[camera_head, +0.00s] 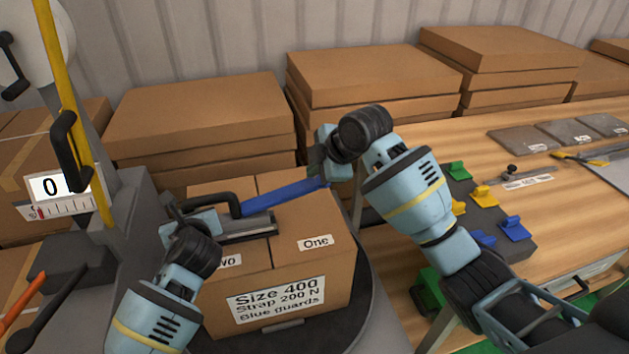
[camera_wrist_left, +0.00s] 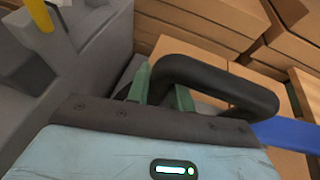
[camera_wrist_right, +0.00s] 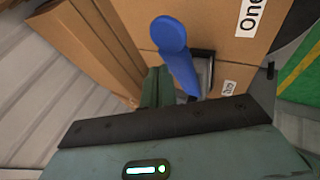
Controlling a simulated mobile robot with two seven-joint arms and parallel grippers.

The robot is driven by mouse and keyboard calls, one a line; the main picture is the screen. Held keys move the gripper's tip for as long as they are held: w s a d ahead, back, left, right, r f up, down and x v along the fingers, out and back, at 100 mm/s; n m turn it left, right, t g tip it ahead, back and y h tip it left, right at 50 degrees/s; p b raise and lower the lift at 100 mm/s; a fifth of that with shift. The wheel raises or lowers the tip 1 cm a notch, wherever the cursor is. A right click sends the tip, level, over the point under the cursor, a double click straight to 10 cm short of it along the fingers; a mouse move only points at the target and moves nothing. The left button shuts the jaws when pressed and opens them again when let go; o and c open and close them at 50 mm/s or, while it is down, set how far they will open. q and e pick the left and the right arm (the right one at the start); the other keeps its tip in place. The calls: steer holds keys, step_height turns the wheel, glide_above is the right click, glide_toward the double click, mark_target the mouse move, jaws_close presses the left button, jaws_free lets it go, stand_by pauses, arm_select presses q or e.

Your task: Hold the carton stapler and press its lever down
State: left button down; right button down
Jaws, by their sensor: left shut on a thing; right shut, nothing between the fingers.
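The carton stapler stands on top of a cardboard carton (camera_head: 315,263); it has a black handle (camera_head: 225,197), a blue lever (camera_head: 283,196) and a dark metal base (camera_head: 262,224). My left gripper (camera_head: 172,214) is shut on the black handle, which also shows between its green fingers in the left wrist view (camera_wrist_left: 215,78). The blue lever slants up to the right. My right gripper (camera_head: 318,163) is shut and empty at the lever's raised far end. In the right wrist view the lever (camera_wrist_right: 175,55) passes close beside the fingers (camera_wrist_right: 157,88); I cannot tell whether they touch.
The carton sits on a dark round turntable (camera_head: 372,300). A grey machine with a yellow post (camera_head: 75,110) stands at left. Stacked flat cartons (camera_head: 195,115) line the back. A wooden bench (camera_head: 560,190) with coloured clips (camera_head: 485,196) is at right.

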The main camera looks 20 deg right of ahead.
steer(key=shift+f, duration=0.1)
stand_by(0.7)
steer(key=shift+d+f, duration=0.1)
steer(key=shift+f, duration=0.2)
steer(key=shift+d+f, duration=0.2)
steer(key=shift+f, duration=0.5)
steer(key=shift+d+f, duration=0.25)
steer(key=shift+f, duration=0.45)
steer(key=shift+d+f, duration=0.2)
steer(key=shift+f, duration=0.5)
stand_by(2.6)
steer(key=shift+r, duration=0.15)
steer(key=shift+a+r, duration=0.25)
steer(key=shift+r, duration=0.9)
steer(key=shift+a+r, duration=0.2)
steer(key=shift+r, duration=0.9)
steer(key=shift+a+r, duration=0.1)
steer(key=shift+a, duration=0.15)
steer(key=shift+a+r, duration=0.2)
steer(key=shift+r, duration=0.6)
steer(key=shift+a+r, duration=0.2)
steer(key=shift+r, duration=0.6)
steer(key=shift+a+r, duration=0.2)
steer(key=shift+r, duration=0.6)
